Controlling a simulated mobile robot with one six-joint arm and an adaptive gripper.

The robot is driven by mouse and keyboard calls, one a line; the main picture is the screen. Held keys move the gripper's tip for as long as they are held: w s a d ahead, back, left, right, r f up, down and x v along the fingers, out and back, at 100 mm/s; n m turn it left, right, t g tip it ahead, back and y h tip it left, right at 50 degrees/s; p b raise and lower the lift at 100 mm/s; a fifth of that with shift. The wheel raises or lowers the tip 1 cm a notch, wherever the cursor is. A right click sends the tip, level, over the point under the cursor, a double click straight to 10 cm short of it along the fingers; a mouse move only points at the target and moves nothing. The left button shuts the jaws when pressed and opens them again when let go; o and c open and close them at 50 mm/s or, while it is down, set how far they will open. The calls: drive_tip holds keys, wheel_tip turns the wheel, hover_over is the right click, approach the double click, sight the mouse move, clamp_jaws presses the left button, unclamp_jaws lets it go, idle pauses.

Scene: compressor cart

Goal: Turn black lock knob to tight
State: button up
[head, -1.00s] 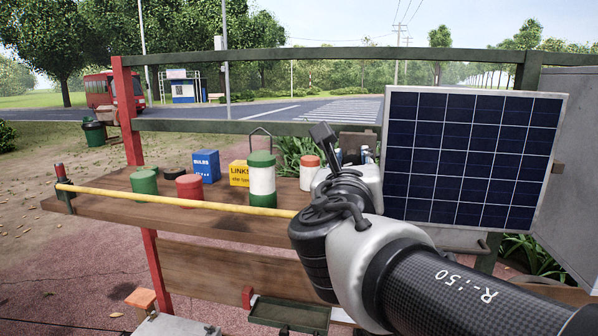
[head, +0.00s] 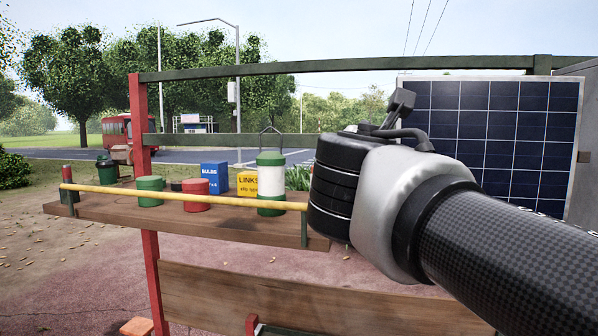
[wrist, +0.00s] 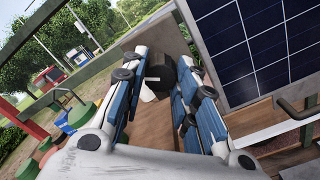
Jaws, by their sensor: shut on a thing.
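In the wrist view, my gripper (wrist: 162,78) has its two blue-padded fingers on either side of a dark, blocky thing, which looks like the black lock knob (wrist: 187,75). The knob sits at the fingertips, closer to the right finger, above the brown wooden shelf. The fingers hide part of it, and no tight mark or pointer can be read. In the head view, my arm's wrist covers the gripper and the knob.
A solar panel (head: 490,140) stands close behind my arm on the right. A yellow bar (head: 150,194) runs along the front of the wooden shelf (head: 110,212). A green can (head: 150,188), red can (head: 195,194), blue box (head: 213,178) and white-green canister (head: 271,183) stand there.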

drive_tip(key=m+b, duration=0.9)
drive_tip(key=m, duration=0.2)
drive_tip(key=shift+f, duration=0.1)
drive_tip(key=shift+m, duration=0.4)
drive_tip(key=o, duration=1.1)
drive_tip(key=v, duration=0.7)
drive_tip(key=shift+s, duration=0.25)
